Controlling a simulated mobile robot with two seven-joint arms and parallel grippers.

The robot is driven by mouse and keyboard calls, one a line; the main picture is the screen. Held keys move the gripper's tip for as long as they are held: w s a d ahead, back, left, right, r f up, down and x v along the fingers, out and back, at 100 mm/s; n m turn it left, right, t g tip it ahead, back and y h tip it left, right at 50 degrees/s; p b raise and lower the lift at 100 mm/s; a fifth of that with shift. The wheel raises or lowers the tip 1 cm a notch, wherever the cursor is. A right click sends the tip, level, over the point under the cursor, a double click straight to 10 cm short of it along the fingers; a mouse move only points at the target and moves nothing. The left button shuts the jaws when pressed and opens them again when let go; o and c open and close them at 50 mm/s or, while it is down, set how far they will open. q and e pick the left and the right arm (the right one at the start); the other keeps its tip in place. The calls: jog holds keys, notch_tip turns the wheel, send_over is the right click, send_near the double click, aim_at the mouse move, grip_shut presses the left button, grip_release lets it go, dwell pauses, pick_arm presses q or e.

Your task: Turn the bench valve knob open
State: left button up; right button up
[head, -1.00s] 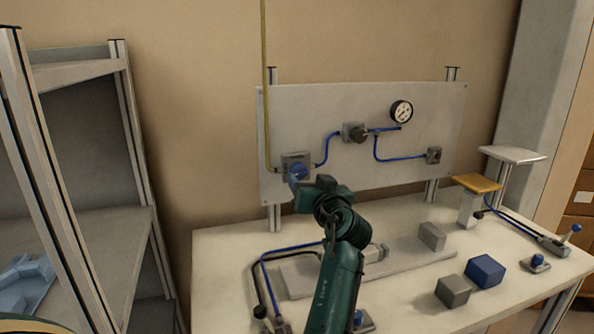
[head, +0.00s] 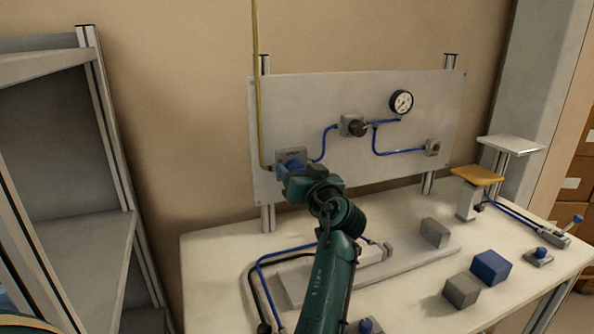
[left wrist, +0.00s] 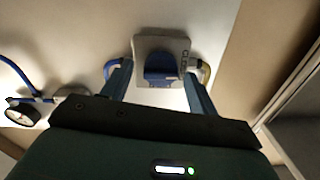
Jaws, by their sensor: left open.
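The blue valve knob (left wrist: 160,66) sits on a grey square plate (left wrist: 163,46) in the left wrist view. In the head view the plate (head: 291,153) is at the lower left of the upright panel, and my gripper mostly hides the knob. My left gripper (left wrist: 157,74) is open, with one finger on each side of the knob. Gaps show between the fingers and the knob, so it is not gripped. In the head view my left gripper (head: 286,172) reaches up to the plate. My right gripper is not in view.
On the bench (head: 215,250) are a blue block (head: 491,268) and grey blocks (head: 461,290). A grey shelf (head: 85,240) stands at the left.

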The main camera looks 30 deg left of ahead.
pick_arm(q)
jog(key=c, duration=1)
